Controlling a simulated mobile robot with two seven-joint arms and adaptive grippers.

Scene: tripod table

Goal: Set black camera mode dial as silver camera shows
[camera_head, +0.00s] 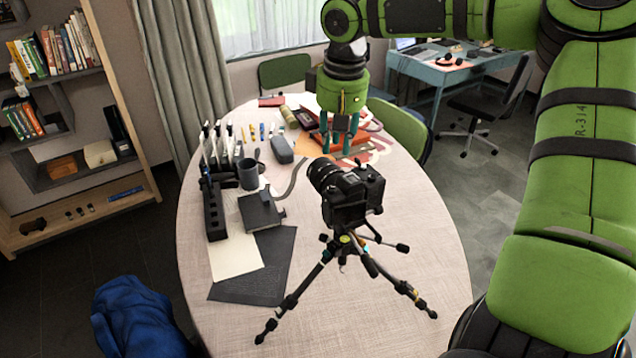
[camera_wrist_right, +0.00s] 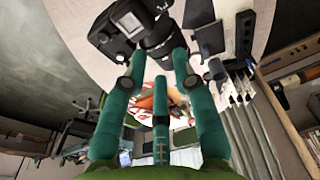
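The black camera (camera_head: 347,193) stands upright on a small tripod (camera_head: 345,245) on the round table, its lens toward the upper left. It also shows in the right wrist view (camera_wrist_right: 128,22), beyond the fingertips at the top. Its mode dial is too small to make out. My right gripper (camera_head: 340,143) hangs fingers down behind the camera. Its teal fingers are apart, with nothing between them, and seem clear of the camera. In the wrist view the gripper (camera_wrist_right: 157,62) shows the same gap. I cannot make out a silver camera. My left gripper is not in view.
On the table's left stand a dark organizer (camera_head: 214,208), a grey mug (camera_head: 248,174), a dark box (camera_head: 261,212) and a dark sheet (camera_head: 262,275). A grey case (camera_head: 281,150) lies farther back. The table's right side (camera_head: 425,225) is clear. A bookshelf (camera_head: 75,110) stands left.

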